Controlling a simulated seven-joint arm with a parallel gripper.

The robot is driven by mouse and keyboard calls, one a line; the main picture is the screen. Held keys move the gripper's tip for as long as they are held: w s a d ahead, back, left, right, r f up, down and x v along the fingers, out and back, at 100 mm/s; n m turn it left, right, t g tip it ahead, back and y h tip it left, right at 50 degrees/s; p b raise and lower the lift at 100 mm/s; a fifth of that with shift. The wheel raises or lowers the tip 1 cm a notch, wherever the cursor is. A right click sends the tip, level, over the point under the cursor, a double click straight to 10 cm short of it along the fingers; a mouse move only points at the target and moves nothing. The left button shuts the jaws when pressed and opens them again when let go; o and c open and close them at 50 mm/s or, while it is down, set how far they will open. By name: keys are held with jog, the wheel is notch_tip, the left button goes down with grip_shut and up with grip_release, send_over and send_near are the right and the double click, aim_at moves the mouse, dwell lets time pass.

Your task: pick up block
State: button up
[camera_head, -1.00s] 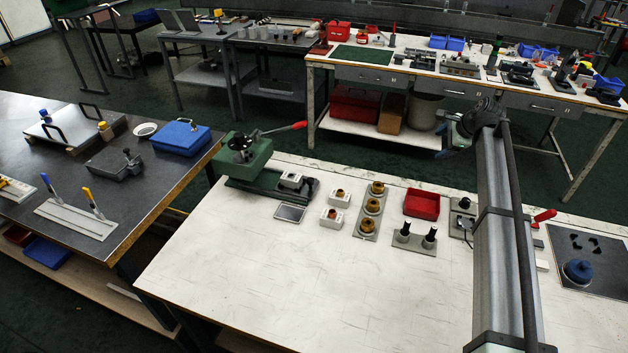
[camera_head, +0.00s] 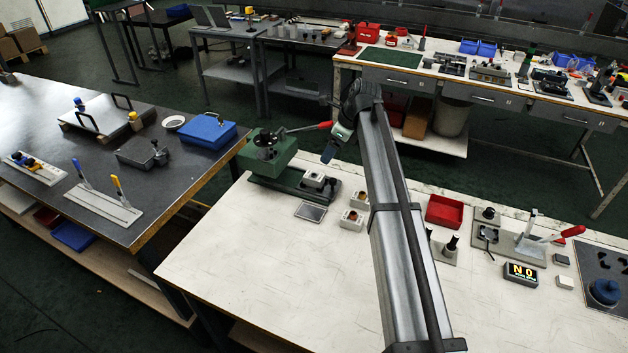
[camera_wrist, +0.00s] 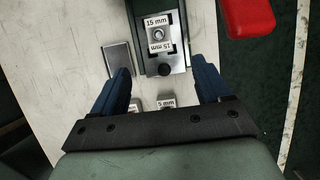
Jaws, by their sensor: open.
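A white block labelled "15 mm" (camera_wrist: 160,34), with a round metal piece in its centre, sits on the bed of the green hand press; in the head view it is a small pale block (camera_head: 314,179). My gripper (camera_wrist: 163,80) is open and empty, pointing down, its blue fingers on either side of the bed's near end. The labelled block lies beyond the fingertips in the wrist view. In the head view my gripper (camera_head: 329,152) hangs above and behind the press bed. A "5 mm" block (camera_wrist: 166,101) shows between the fingers, partly hidden by the gripper body.
The green press (camera_head: 268,152) has a red-tipped lever (camera_head: 324,125), close to my gripper; its red grip (camera_wrist: 247,14) shows at upper right in the wrist view. A flat grey plate (camera_wrist: 118,58) lies beside the left finger. A red bin (camera_head: 444,212) stands right.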

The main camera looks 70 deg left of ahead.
send_near(316, 175)
jog(key=x, duration=0.4)
jog(key=shift+f, duration=0.35)
jog(key=shift+x, duration=2.7)
jog(key=shift+s+a, duration=0.1)
jog(key=shift+s, duration=0.05)
jog(key=shift+c, duration=0.2)
jog(key=shift+r, duration=0.1)
jog(key=c, duration=1.3)
notch_tip(316, 175, up, 18)
